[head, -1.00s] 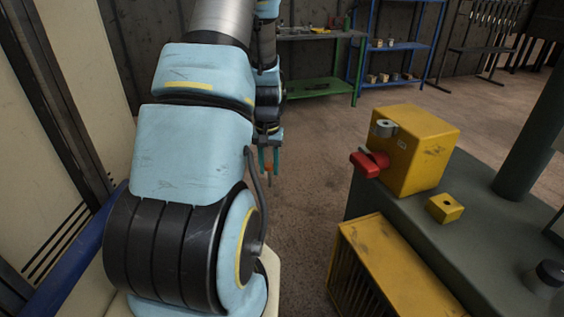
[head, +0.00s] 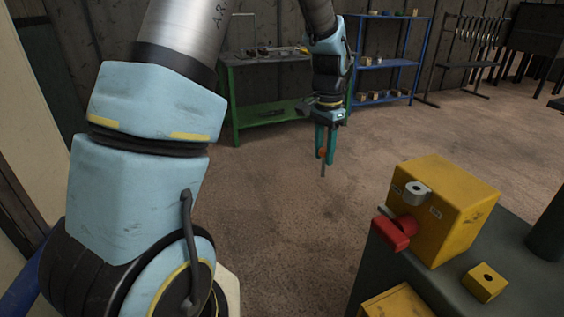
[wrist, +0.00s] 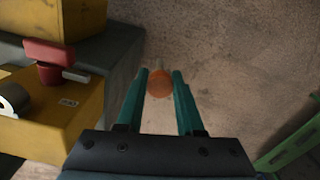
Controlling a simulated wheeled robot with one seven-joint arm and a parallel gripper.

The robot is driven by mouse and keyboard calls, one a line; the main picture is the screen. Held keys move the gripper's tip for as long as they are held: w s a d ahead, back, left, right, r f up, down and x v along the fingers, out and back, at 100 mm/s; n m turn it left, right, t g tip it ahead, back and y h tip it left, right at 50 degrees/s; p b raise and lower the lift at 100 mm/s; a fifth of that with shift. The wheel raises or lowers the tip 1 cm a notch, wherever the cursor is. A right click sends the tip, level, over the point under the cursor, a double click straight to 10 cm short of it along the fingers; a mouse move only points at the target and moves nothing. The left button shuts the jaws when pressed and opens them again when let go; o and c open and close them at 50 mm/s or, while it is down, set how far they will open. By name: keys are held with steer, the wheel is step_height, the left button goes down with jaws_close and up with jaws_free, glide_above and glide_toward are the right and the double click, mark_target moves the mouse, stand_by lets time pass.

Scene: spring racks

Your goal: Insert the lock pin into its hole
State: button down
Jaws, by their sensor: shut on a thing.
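My gripper (head: 325,153) hangs over open floor, left of the yellow box, pointing down. Its teal fingers are shut on the lock pin (head: 323,168), which has an orange head and a thin grey shaft pointing down. In the wrist view the orange head (wrist: 159,84) shows between the fingertips. The yellow box (head: 450,207) stands on the grey bench. It carries a red handle (head: 393,231) and a grey ring-shaped lug (head: 417,192) with a hole. Which hole takes the pin is not marked.
A small yellow block (head: 485,283) with a dark hole lies on the grey bench (head: 522,250). A dark post rises at the right. A green table (head: 236,108) and blue shelves (head: 385,63) stand at the back. The floor between is clear.

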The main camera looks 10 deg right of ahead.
steer(key=s+d+r+m+p, duration=0.2)
steer(key=s+d+r+m, duration=0.8)
steer(key=s+d+r, duration=0.4)
steer(key=s+r, duration=0.1)
steer(key=s, duration=0.3)
steer(key=shift+d+r+p, duration=0.25)
steer(key=shift+r+p, duration=0.05)
steer(key=shift+p, duration=0.1)
steer(key=shift+r+p, duration=0.1)
steer(key=shift+p, duration=0.2)
step_height(320, 180, down, 6)
steer(key=b, duration=0.3)
steer(key=shift+p, duration=0.4)
stand_by(0.9)
step_height(320, 180, down, 6)
steer(key=b, duration=0.3)
steer(key=shift+b, duration=0.3)
stand_by(2.1)
steer(key=shift+c, duration=2.3)
jaws_free()
